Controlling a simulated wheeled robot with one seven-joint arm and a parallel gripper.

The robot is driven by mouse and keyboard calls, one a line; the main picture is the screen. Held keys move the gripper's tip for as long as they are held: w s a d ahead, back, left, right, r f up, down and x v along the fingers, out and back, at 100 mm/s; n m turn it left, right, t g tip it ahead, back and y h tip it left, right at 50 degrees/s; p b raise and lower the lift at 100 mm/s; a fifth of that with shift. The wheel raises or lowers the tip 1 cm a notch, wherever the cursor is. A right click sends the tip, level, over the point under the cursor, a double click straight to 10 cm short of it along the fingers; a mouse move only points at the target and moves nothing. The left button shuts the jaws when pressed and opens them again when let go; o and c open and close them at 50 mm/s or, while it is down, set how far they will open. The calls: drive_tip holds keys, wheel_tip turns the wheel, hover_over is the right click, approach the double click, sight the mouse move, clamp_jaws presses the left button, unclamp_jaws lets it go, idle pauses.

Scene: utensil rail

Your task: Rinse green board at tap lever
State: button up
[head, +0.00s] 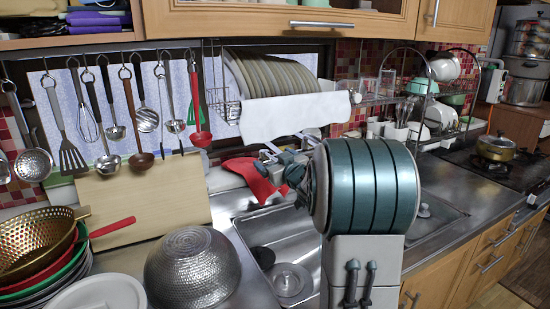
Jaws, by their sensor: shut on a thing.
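My gripper (284,163) is at the back edge of the sink, mostly covered by my own arm. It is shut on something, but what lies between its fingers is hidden. A red, flat, folded-looking thing (248,174) shows right beside the fingers at the left. I cannot tell whether it touches them. No green board can be made out clearly. A thin greenish edge (66,172) shows behind the pale wooden board (140,207) leaning at the wall. The tap lever cannot be made out behind my arm.
The steel sink (262,230) lies below my gripper. A hammered metal bowl (192,270), a gold colander (38,243) and stacked dishes crowd the left counter. Utensils hang from a rail (100,53). A plate rack (270,80) hangs above the sink. A pot (497,149) stands on the stove.

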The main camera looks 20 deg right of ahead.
drive_tip(key=o, duration=1.2)
drive_tip(key=shift+s, duration=0.1)
drive_tip(key=s, duration=0.9)
drive_tip(key=s+b, duration=0.1)
drive_tip(key=s, duration=0.3)
drive_tip(key=shift+s+d+r, duration=0.3)
drive_tip(key=shift+r, duration=0.1)
